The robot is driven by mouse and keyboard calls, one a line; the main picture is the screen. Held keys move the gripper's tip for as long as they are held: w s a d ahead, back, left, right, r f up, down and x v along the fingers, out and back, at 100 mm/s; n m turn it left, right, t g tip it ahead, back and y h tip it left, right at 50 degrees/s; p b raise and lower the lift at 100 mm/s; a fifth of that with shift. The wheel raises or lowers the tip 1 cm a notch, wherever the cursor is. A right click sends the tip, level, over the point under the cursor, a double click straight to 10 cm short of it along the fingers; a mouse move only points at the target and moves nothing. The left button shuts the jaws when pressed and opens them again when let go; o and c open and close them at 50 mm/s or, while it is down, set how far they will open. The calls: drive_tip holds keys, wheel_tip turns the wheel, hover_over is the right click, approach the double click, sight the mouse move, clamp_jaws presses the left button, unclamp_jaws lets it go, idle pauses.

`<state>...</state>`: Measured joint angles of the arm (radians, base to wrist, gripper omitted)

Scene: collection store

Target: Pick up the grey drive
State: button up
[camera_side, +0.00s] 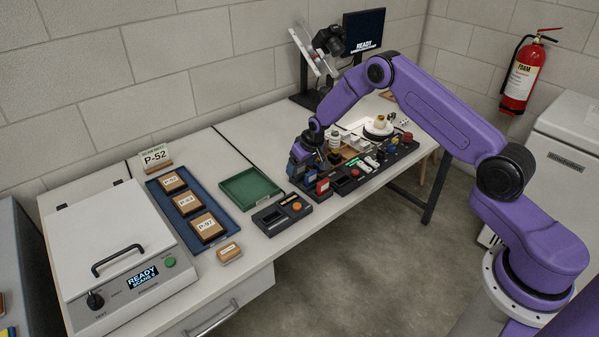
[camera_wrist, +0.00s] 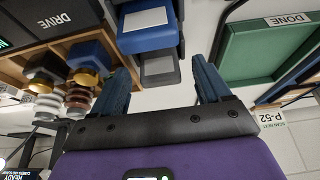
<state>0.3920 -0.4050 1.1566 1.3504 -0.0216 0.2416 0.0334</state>
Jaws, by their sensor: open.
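In the wrist view, a grey block with a pale label (camera_wrist: 158,66), which looks like the grey drive, lies in line with the gap between my fingers. A blue block with a white label (camera_wrist: 146,22) sits directly beside it, above it in the picture. My gripper (camera_wrist: 160,68) is open and empty, with one finger on each side of the grey block's line. I cannot tell how far the block is from the fingertips. In the side view, my gripper (camera_side: 299,163) is low over the left end of the dark rack (camera_side: 327,196). The grey drive is not clear there.
A green tray (camera_side: 250,190) lies left of the rack, with a dark button box (camera_side: 282,214) in front. A blue tray (camera_side: 215,221) holds labelled blocks. A scanner (camera_side: 105,250) stands at far left. In the wrist view, a dark piece marked DRIVE (camera_wrist: 52,20) is at upper left.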

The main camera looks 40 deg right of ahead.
drive_tip(key=shift+f, duration=0.15)
drive_tip(key=c, duration=1.2)
drive_tip(key=shift+o, duration=0.2)
